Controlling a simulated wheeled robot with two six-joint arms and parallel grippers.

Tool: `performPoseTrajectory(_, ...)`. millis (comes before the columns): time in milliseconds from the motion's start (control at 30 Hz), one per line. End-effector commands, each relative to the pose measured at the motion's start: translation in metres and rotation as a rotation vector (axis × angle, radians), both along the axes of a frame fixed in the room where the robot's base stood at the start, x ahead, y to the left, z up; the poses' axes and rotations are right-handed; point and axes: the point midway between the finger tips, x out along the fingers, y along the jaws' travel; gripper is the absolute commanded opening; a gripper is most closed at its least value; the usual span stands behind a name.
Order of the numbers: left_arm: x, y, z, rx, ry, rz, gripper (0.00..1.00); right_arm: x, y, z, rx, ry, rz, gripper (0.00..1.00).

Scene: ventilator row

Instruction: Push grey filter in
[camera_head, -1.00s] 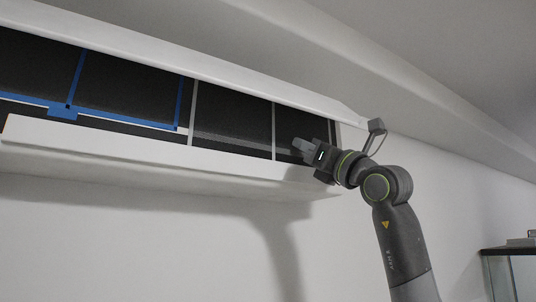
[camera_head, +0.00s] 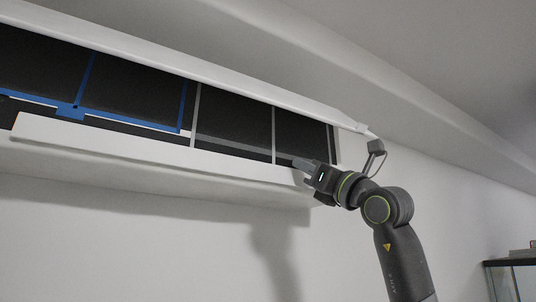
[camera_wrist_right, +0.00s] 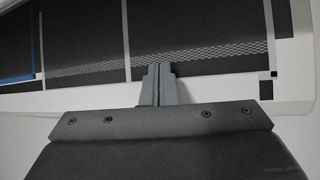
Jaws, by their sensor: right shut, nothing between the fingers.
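The grey filter (camera_head: 235,122) is a dark panel with light grey frame strips, in the right part of the long wall slot. In the right wrist view, the grey filter (camera_wrist_right: 195,35) fills much of the top, with a patterned band along its lower part. My right gripper (camera_head: 297,162) is shut and empty at the lower right of the filter. Its fingertips (camera_wrist_right: 159,68) overlap the filter's lower edge in the wrist view; I cannot tell whether they touch it. My left gripper is not in view.
A blue-framed filter (camera_head: 130,88) sits left of the grey one. A white ledge (camera_head: 150,155) runs below the slot, close under my gripper, and a white cover edge (camera_head: 250,88) runs above. A glass case (camera_head: 515,280) stands at the lower right.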

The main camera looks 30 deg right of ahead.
Motion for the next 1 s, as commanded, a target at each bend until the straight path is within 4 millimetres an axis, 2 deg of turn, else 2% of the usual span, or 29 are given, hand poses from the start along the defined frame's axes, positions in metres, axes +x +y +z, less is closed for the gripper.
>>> performPoseTrajectory(1000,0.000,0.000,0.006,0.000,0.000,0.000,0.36,0.011,0.001,0.000,0.000,0.001,0.001,0.00)
